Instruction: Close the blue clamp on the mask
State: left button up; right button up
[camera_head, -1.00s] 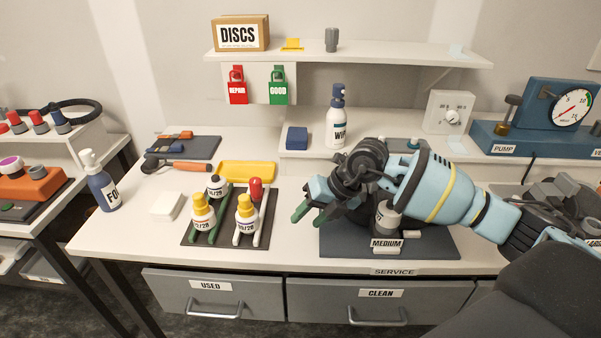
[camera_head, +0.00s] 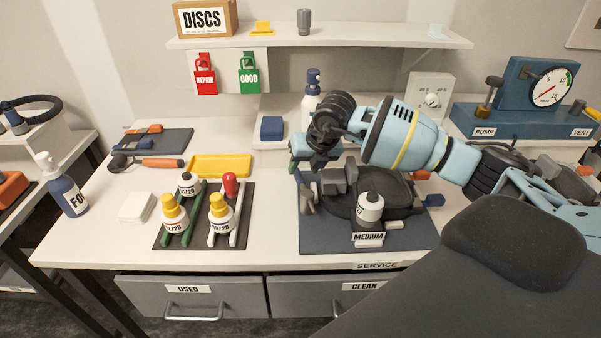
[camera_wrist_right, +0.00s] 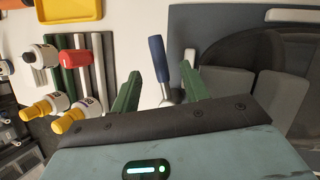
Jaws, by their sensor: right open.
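The dark mask (camera_head: 400,200) lies on the blue-grey mat (camera_head: 330,238), behind a MEDIUM label. In the right wrist view a blue clamp handle (camera_wrist_right: 157,55) with a grey metal end stands up beside the mat's left edge. It lies in the gap between the green fingers of my right gripper (camera_wrist_right: 160,75); I cannot tell whether they touch it. In the head view my right gripper (camera_head: 305,165) is open above the mask's left side, and this handle is hidden there. Another blue piece (camera_head: 434,200) shows at the mask's right side. My left gripper is not in view.
Several bottles and a red-topped vial (camera_head: 230,186) stand on a dark rack mat to the left. A yellow tray (camera_head: 222,166) lies behind them. A spray bottle (camera_head: 311,100) stands close behind my right gripper.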

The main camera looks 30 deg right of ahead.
aim_at(300, 175)
jog(key=shift+x, duration=1.8)
grip_shut()
